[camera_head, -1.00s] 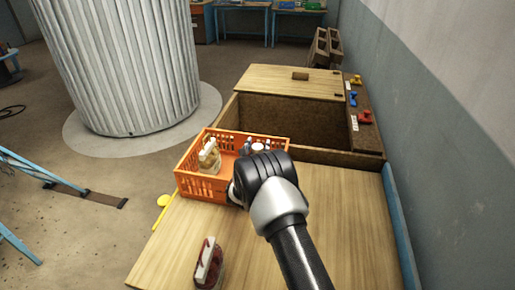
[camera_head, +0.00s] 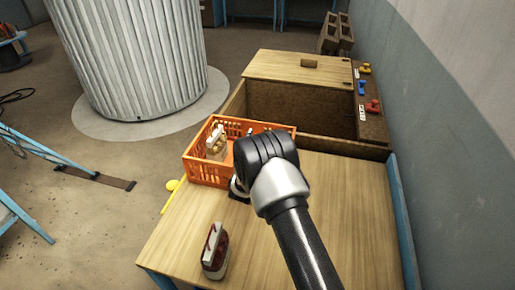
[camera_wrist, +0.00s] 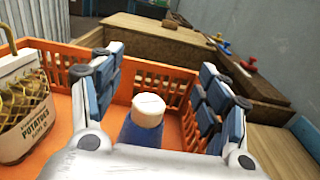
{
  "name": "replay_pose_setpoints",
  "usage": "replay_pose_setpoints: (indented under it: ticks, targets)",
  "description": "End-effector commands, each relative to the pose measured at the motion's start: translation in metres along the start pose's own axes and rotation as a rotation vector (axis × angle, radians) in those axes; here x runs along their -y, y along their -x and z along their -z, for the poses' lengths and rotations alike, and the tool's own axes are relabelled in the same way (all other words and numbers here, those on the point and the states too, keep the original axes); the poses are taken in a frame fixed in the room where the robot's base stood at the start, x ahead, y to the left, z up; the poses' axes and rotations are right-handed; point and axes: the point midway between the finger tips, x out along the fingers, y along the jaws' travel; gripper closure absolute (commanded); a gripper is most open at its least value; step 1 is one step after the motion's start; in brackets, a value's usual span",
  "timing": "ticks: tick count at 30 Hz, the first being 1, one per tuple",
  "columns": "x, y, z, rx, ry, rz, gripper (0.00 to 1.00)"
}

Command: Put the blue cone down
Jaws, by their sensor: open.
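The blue cone (camera_wrist: 143,128), with a cream top, stands about upright in the orange crate (camera_wrist: 68,55). It is between the two blue-padded fingers of my gripper (camera_wrist: 160,78). The fingers are open, with a visible gap on each side of the cone. Its lower part is hidden by the gripper body. In the head view my arm's wrist covers the right part of the crate (camera_head: 208,172), and the cone and fingers cannot be made out there.
A potato sack (camera_wrist: 22,108) stands in the crate's left part. The table's right side is clear.

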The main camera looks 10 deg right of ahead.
Motion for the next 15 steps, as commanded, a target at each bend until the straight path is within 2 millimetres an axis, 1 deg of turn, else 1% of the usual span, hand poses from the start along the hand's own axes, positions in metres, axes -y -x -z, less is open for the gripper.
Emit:
replay_pose_setpoints:
  ticks: [1,6,10,15]
  targets:
    - [-0.002,0.013,-0.002,-0.001,0.001,-0.004,0.31]
    - [-0.001,0.049,-0.002,-0.001,0.001,-0.003,0.31]
    - [-0.001,0.068,-0.001,0.001,0.000,-0.001,0.31]
    - [0.000,0.080,-0.001,0.002,-0.002,0.000,0.31]
